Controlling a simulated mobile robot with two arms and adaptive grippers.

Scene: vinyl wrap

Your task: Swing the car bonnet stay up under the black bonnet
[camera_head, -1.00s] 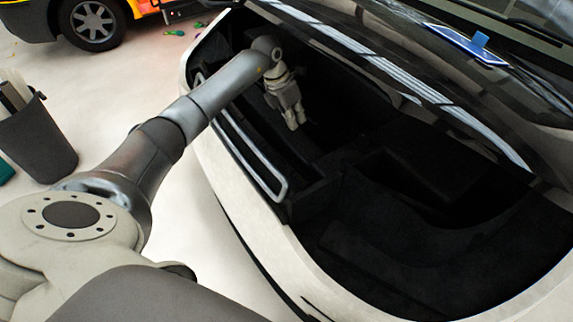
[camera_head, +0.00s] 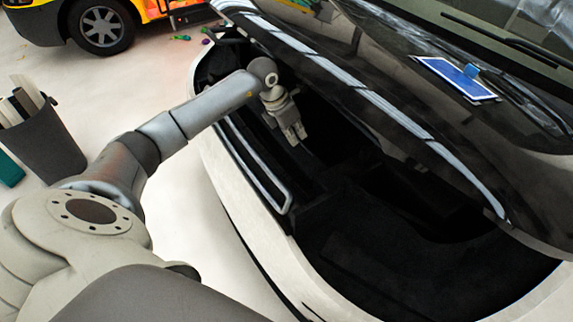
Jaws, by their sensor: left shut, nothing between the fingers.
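The black bonnet (camera_head: 430,115) hangs raised over the open front bay of a white car, with a pale strip along its edge. My left gripper (camera_head: 295,137) is shut and empty, reaching down into the dark bay beneath the bonnet edge. A silver loop-shaped bar (camera_head: 253,170) lies along the bay's front rim, left of and below the gripper. I cannot make out the stay for certain; it may be lost in the dark bay. My right gripper is not in view.
The white car's front rim (camera_head: 235,215) curves around the bay. A blue-and-white sign (camera_head: 455,75) lies by the windscreen. A dark bin (camera_head: 45,145) stands at the left. An orange vehicle (camera_head: 160,8) is behind. The pale floor between them is open.

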